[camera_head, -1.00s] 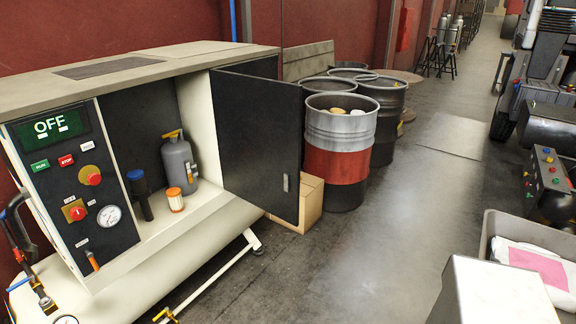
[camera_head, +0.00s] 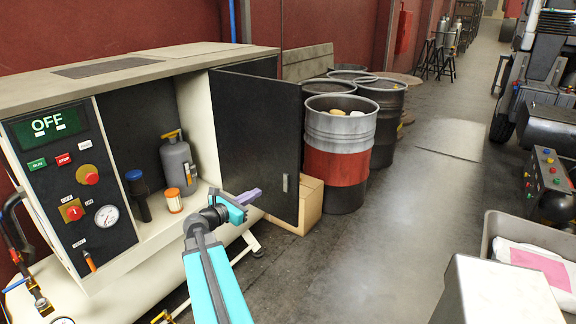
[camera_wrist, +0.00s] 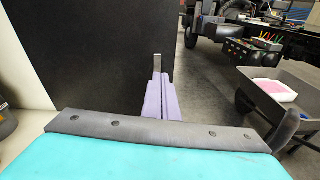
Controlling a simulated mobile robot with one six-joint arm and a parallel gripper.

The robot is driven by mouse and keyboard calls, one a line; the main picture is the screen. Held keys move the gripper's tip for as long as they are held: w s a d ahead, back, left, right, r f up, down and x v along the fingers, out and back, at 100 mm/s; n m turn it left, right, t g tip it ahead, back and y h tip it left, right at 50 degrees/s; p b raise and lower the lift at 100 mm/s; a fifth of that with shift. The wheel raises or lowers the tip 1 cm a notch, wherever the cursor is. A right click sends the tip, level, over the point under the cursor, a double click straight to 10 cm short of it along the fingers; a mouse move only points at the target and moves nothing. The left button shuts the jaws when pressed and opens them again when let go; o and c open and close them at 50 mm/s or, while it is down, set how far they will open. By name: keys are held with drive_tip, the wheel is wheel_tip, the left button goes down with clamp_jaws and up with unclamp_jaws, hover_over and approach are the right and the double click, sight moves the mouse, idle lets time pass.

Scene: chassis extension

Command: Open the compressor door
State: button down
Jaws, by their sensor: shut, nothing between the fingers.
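The compressor (camera_head: 150,235) stands at the left with its display reading OFF. Its dark door (camera_head: 252,135) is swung well out from the body, so the compartment is exposed. A small light handle (camera_head: 285,183) sits near the door's free edge. My gripper (camera_head: 256,192) is in front of the door's inner face, lower part, with its purple fingers together and empty. In the wrist view the shut fingers (camera_wrist: 158,95) point at the edge of the dark door (camera_wrist: 95,60), near the handle (camera_wrist: 157,61). I cannot tell whether they touch the door.
Inside the compartment stand a grey canister (camera_head: 178,163), a blue-capped bottle (camera_head: 138,195) and an orange-topped jar (camera_head: 174,200). A cardboard box (camera_head: 305,205) and a red-banded drum (camera_head: 338,150) are close behind the door.

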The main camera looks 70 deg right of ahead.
sight(294, 159)
wheel_tip(294, 159, up, 6)
drive_tip(key=s+d+n+g+h, duration=0.1)
drive_tip(key=s+d, duration=0.1)
drive_tip(key=shift+s+d+f, duration=0.2)
drive_tip(key=shift+s+d, duration=0.1)
drive_tip(key=shift+s, duration=0.1)
drive_tip(key=p+x, duration=0.4)
drive_tip(key=x, duration=1)
drive_tip(key=shift+r, duration=0.1)
